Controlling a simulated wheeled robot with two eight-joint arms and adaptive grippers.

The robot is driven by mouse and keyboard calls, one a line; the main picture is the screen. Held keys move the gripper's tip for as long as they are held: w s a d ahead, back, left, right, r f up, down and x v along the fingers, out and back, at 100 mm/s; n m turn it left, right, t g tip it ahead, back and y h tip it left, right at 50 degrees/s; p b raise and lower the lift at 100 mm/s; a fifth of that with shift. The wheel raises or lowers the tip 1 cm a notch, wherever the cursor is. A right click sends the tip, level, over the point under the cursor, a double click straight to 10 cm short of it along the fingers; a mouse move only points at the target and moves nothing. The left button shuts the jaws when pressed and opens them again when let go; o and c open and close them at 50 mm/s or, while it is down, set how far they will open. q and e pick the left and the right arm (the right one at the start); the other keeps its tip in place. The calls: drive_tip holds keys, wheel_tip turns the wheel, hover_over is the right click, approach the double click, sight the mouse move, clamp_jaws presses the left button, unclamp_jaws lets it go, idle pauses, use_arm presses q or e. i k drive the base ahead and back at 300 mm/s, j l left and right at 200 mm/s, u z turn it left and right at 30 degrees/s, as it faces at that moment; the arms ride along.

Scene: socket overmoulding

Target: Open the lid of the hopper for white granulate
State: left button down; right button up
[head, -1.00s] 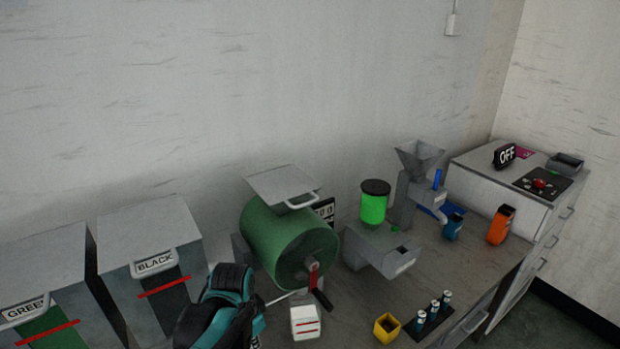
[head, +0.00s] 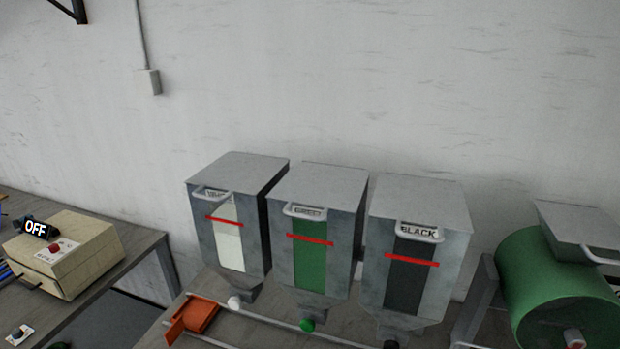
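The hopper for white granulate (head: 206,245) is the leftmost of three grey metal hoppers on the bench. A pale window with a red line shows its contents. Its flat lid (head: 238,167) lies shut on top, with a light handle (head: 212,194) at the front edge, partly covering the label behind it. A white knob (head: 234,302) sits at the bottom outlet. Neither of my grippers shows in the head view now.
The green hopper (head: 345,242) and the black hopper (head: 452,250) stand to the right, lids shut. A green drum (head: 545,265) is at far right. An orange scoop-like tray (head: 203,316) lies front left. A separate table at left holds a beige box (head: 80,262) with an OFF sign.

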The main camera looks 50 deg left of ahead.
sight(244, 173)
drive_tip(key=u, duration=2.45)
